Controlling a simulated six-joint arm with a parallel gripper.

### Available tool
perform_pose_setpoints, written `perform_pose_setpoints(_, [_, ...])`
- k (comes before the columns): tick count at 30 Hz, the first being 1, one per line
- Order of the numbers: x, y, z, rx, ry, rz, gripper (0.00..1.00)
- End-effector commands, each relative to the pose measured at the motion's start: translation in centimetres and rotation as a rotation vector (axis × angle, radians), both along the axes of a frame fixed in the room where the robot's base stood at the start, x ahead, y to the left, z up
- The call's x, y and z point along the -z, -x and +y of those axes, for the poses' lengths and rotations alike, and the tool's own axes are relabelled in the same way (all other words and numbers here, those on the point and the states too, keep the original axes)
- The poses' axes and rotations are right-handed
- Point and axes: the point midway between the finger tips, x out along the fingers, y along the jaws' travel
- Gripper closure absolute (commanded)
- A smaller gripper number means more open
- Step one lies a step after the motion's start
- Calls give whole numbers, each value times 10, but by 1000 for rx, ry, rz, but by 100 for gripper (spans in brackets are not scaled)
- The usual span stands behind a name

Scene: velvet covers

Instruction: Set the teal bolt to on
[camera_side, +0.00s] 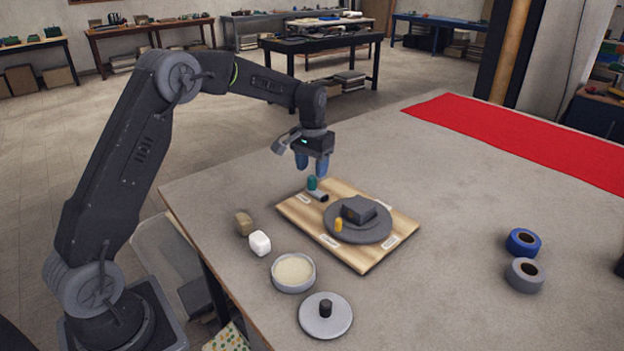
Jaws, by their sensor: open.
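The teal bolt (312,183) is a small teal knob standing at the upper left of a wooden board (370,259), next to a small grey part (319,196). Small white labels on the board are too small to read, so I cannot tell which position the bolt is in. My gripper (312,172) has blue fingers pointing down just above the teal bolt. It is open and holds nothing. A gap to the bolt is hard to judge from this side.
The board also bears a grey disc (372,234) with a dark block (358,209) and a yellow peg (338,225). Nearby are a white block (260,243), brown block (243,222), filled bowl (294,286) and knobbed lid (325,317). Tape rolls (523,242) stand right; the table between is clear.

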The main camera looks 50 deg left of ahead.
Motion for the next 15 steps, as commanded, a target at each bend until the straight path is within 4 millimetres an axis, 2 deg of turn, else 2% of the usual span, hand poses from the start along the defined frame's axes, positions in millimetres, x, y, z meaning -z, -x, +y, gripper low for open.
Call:
perform_pose_setpoints(1, [10, 1, 0, 0, 1, 5, 49])
perform_pose_setpoints(6, [31, 0, 0, 0, 0, 2, 49])
perform_pose_setpoints(15, [41, 0, 0, 0, 0, -1, 49])
